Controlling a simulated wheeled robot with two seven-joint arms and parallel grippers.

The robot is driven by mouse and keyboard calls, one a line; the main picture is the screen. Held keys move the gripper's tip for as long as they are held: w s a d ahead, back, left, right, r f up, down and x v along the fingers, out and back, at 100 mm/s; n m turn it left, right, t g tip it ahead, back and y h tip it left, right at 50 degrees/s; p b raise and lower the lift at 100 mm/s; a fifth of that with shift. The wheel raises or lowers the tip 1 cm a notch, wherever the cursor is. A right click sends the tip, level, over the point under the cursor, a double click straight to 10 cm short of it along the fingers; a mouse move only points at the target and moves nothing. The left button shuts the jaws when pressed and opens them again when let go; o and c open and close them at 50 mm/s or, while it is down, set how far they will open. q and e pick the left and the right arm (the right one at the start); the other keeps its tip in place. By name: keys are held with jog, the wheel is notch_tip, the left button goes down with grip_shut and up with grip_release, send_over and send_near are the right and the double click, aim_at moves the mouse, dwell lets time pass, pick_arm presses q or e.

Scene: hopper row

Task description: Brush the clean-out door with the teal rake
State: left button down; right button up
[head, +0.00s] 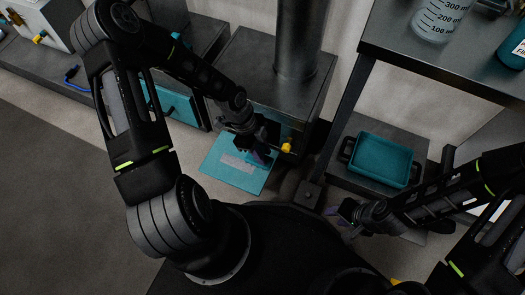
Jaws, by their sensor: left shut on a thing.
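A flat teal panel (221,181) with a pale grey strip on it lies low at the foot of the middle grey hopper housing (267,72). It looks like a clean-out door, but I cannot tell if it is hinged to the housing. My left gripper (262,159) points down over the panel's right part, in front of the housing. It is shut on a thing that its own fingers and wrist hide. I cannot make out a separate teal rake. My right gripper (343,213) is low at the right of centre, away from the panel; its finger gap is unclear.
A yellow knob (287,147) sits just right of my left gripper. A teal tray (379,160) stands on a low shelf at the right, under a dark table (440,55) carrying a beaker (437,20). Another housing with a teal door (177,104) stands left. Floor at left is clear.

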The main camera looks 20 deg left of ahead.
aim_at(248, 155)
pick_arm(q)
notch_tip(248, 155, down, 6)
jog(key=b, duration=0.4)
jog(key=shift+s+r, duration=0.15)
jog(key=shift+r, duration=0.05)
jog(key=a, duration=0.1)
jog(key=a+p, duration=0.1)
jog(key=a, duration=0.1)
jog(key=a+p, duration=0.1)
jog(key=a, duration=0.1)
jog(key=shift+r, duration=0.25)
jog(key=a, duration=0.5)
jog(key=a+p, duration=0.1)
jog(key=a, duration=0.4)
jog(key=shift+s+f, duration=0.15)
jog(key=shift+a, duration=0.7)
jog(key=shift+f, duration=0.15)
jog(key=shift+f+b, duration=0.45)
jog(key=shift+f, duration=0.3)
jog(key=shift+d, duration=0.1)
